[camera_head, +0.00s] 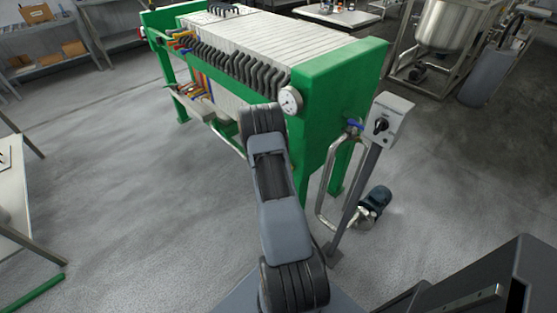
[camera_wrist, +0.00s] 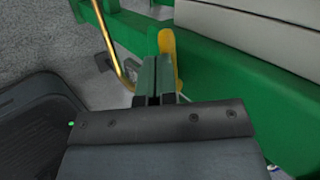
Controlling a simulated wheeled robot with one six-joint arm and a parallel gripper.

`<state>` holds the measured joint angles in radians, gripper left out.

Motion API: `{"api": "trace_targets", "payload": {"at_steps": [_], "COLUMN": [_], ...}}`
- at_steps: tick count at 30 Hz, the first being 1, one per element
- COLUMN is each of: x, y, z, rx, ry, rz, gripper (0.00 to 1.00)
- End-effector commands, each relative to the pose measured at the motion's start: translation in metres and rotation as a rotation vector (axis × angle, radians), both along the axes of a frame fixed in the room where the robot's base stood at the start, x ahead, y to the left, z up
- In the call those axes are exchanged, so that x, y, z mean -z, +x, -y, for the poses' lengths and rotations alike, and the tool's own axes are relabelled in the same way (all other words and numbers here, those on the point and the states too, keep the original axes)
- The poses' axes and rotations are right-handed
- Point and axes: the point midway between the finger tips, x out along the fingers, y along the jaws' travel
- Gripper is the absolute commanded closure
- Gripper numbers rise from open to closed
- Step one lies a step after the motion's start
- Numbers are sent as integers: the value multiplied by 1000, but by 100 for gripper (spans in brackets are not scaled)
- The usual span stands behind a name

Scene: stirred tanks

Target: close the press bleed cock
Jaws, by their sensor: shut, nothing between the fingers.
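A yellow lever handle (camera_wrist: 168,45), which looks like the bleed cock's handle, stands against a green rail of the press in the wrist view. My gripper (camera_wrist: 155,75) is shut and empty, its fingers just left of the lever. They look very close to it; I cannot tell whether they touch. The cock's body is hidden behind the fingers. In the head view the green filter press (camera_head: 330,75) stands ahead, and my arm reaches to its near side. My gripper and this lever are hidden there behind my arm.
A brass-coloured pipe (camera_wrist: 112,45) runs left of the fingers. A pressure gauge (camera_head: 290,100) sits on the press's near corner. A switch box (camera_head: 390,115) on a slanted post and a motor pump (camera_head: 375,200) stand to the right.

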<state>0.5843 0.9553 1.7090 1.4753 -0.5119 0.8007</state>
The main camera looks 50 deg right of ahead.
Motion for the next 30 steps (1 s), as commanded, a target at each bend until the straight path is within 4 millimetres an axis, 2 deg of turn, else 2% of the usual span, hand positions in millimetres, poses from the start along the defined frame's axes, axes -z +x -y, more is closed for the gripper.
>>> {"api": "trace_targets", "payload": {"at_steps": [12, 30], "x": [1, 0], "y": [-1, 0], "z": [8, 7], "rx": [2, -1], "ry": [1, 0], "rz": [1, 2], "gripper": [100, 100]}}
